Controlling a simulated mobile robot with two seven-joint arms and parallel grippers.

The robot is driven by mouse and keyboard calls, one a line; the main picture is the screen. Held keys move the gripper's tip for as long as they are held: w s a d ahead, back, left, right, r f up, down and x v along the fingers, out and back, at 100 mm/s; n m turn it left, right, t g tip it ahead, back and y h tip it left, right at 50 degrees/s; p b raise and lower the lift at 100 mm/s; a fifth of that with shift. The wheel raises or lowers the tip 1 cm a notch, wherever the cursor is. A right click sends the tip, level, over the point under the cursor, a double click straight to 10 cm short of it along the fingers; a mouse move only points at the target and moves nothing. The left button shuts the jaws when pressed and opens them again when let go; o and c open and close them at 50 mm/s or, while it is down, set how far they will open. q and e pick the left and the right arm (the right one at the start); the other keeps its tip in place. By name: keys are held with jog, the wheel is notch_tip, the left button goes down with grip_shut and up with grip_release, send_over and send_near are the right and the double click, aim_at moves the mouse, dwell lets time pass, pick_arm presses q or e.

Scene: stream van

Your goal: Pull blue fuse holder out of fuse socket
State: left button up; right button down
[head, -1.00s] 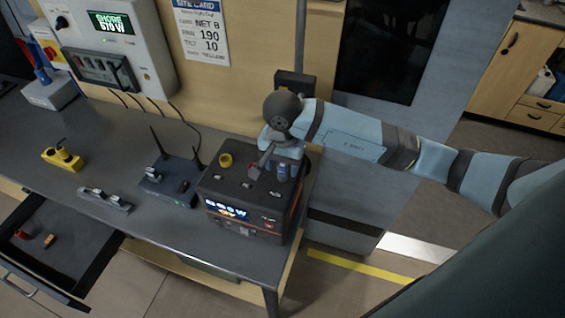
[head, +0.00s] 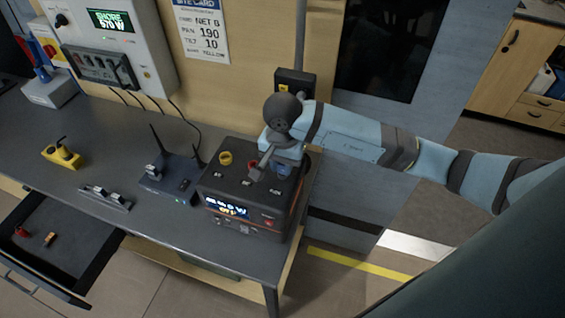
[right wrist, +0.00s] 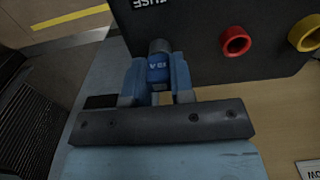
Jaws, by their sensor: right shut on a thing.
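The blue fuse holder (right wrist: 158,69) is a short blue cylinder with white lettering. It stands at the top face of the dark power box (head: 225,188), beside a label reading FUSE. My right gripper (right wrist: 157,80) is shut on it, with one blue finger on each side. A grey round part (right wrist: 159,46), perhaps the fuse socket, shows at its far end against the box. I cannot tell whether the holder is still seated. In the head view my right gripper (head: 283,165) reaches down over the box's right side and mostly hides the holder. My left gripper is not in view.
A yellow ring (head: 225,158) and a red ring (head: 253,164) sit on the box top. A router with two antennas (head: 172,177) stands left of it, then a grey strip (head: 104,198) and a yellow object (head: 63,155). An open drawer (head: 75,250) is at lower left.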

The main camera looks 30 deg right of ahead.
jog(key=shift+r+p, duration=0.65)
jog(key=shift+r, duration=0.8)
jog(key=shift+r, duration=0.1)
jog(key=shift+r+p, duration=0.3)
jog(key=shift+r, duration=1.15)
